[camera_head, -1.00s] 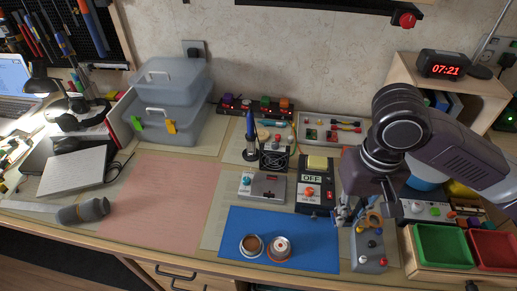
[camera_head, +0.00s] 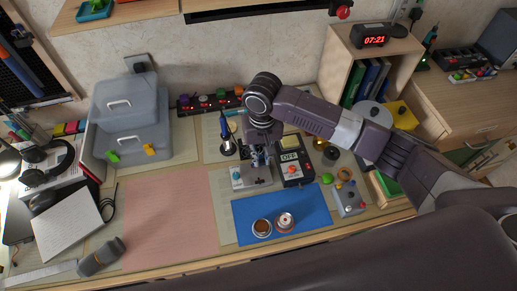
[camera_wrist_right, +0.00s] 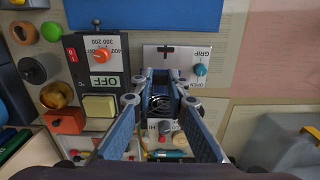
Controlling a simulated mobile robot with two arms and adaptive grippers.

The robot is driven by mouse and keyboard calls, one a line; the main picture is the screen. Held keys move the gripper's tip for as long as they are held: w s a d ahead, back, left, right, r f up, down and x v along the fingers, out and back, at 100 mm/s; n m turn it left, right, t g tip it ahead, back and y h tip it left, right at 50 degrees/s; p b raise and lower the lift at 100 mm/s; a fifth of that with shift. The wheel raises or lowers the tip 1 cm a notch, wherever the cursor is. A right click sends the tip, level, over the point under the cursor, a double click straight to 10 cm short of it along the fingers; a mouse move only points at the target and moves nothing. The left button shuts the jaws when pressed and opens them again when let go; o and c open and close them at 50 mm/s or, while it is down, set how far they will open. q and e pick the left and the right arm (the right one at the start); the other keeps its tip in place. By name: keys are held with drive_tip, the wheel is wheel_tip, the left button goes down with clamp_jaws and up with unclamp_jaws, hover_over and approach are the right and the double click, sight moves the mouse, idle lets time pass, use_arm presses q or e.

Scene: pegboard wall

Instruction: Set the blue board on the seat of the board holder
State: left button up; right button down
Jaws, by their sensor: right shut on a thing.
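The board holder (camera_head: 250,178) is a pale grey plate with a dark slot and a teal knob, lying behind the blue mat. It also shows in the wrist view (camera_wrist_right: 180,52), with GRIP and OPEN marks by the knob. My right gripper (camera_head: 258,160) points down above the holder's back part. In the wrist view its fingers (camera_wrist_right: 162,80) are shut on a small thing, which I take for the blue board. My left gripper is out of view.
The OFF station (camera_head: 292,168) stands right beside the holder. A soldering iron stand (camera_head: 228,146) is behind left. The blue mat (camera_head: 308,208) in front carries two round tins. A grey box with knobs (camera_head: 347,200) is farther right. The pink mat (camera_head: 168,215) is clear.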

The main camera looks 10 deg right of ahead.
drive_tip(key=shift+w+a+f+p, duration=0.1)
drive_tip(key=shift+a+f+p, duration=0.35)
drive_tip(key=shift+p, duration=0.5)
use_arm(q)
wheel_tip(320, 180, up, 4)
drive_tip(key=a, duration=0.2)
use_arm(e)
drive_tip(key=shift+f+p, duration=0.3)
drive_tip(key=shift+f, duration=0.1)
drive_tip(key=shift+f+b, duration=0.7)
drive_tip(key=shift+f, duration=0.05)
use_arm(q)
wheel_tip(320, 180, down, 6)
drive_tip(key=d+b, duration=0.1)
drive_tip(key=b, duration=0.3)
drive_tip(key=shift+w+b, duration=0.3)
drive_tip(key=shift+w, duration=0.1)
use_arm(e)
wheel_tip(320, 180, down, 4)
drive_tip(key=shift+r, duration=0.2)
use_arm(q)
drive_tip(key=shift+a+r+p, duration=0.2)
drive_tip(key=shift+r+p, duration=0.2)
drive_tip(key=shift+p, duration=0.05)
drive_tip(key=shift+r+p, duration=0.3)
drive_tip(key=shift+p, duration=0.05)
use_arm(e)
drive_tip(key=shift+a+f, duration=0.1)
drive_tip(key=shift+f, duration=0.3)
